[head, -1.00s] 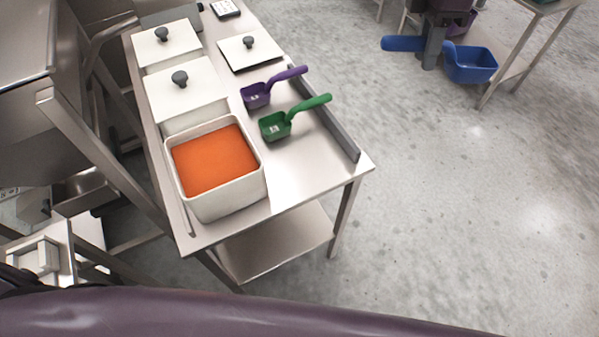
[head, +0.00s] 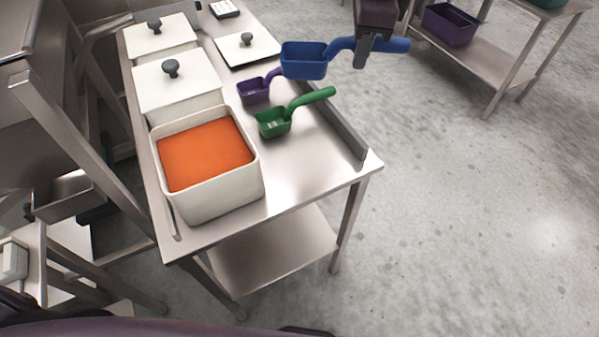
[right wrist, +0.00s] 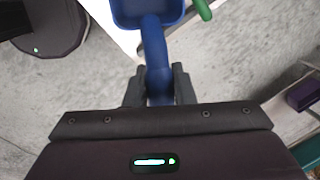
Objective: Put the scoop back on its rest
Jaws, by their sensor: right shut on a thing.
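A blue scoop (head: 305,60) is held by its handle in my right gripper (head: 364,55), which is shut on it. The scoop's bowl points left, in front of the purple scoop's handle in the head view. In the right wrist view the blue handle (right wrist: 156,60) runs between the two fingers (right wrist: 160,88). A purple scoop (head: 253,91) and a green scoop (head: 273,122) lie on the steel table (head: 300,165), beside a grey raised rail (head: 340,128) along its right edge. My left gripper is not in view.
An open white bin (head: 225,195) of orange powder stands at the table's near end. Two lidded white bins (head: 175,85) stand behind it. A loose white lid (head: 250,50) lies at the back. Another table with a purple bin (head: 450,24) is at upper right.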

